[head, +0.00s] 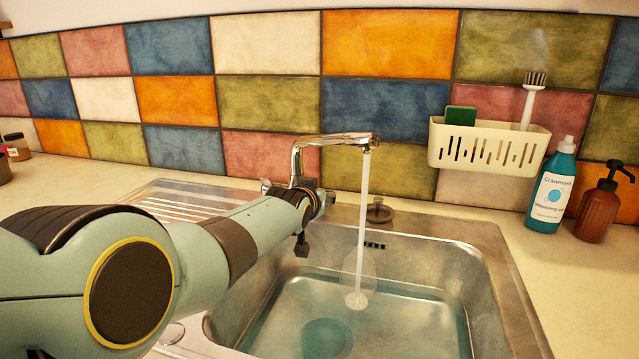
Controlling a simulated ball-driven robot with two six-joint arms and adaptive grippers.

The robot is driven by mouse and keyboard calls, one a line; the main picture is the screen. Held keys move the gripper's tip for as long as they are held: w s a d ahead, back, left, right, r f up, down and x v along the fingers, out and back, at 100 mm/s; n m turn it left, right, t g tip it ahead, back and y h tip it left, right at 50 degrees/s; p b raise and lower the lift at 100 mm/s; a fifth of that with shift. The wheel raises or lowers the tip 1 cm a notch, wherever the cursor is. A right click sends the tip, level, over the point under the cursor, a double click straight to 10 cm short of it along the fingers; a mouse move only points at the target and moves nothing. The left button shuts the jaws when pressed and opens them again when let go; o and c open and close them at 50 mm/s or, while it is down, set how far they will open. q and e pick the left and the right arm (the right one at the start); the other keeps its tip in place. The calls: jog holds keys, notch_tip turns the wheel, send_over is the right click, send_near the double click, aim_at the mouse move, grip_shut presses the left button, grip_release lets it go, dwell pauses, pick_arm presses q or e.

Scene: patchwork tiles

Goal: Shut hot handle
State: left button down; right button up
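A chrome tap (335,139) stands behind the sink, and a stream of water (362,215) runs from its spout into the basin. A small metal piece, apparently the left-hand handle (266,186), shows just left of the tap's base. My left arm reaches in from the left, and its dark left gripper (308,222) is in front of the tap's base. My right gripper is out of view.
The steel sink (510,290) holds shallow water. A ribbed drainboard (180,196) lies to its left. A cream caddy (487,146) with a brush hangs on the tiles. A teal bottle (550,195) and a brown pump bottle (600,210) stand at right.

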pick_arm(q)
jog(key=shift+w+r+g, duration=0.2)
jog(key=shift+r+g, duration=0.25)
jog(key=shift+g, duration=0.25)
jog(key=shift+w+d+g, duration=0.1)
jog(key=shift+w+g, duration=0.05)
jog(key=shift+g, duration=0.55)
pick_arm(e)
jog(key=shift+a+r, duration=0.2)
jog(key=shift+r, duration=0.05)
pick_arm(q)
jog(key=shift+r+y, duration=0.1)
jog(key=shift+y, duration=0.2)
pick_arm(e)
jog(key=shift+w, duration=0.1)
pick_arm(q)
jog(key=c, duration=1.1)
grip_release()
jog(key=shift+c, duration=0.2)
jog(key=shift+o, duration=0.3)
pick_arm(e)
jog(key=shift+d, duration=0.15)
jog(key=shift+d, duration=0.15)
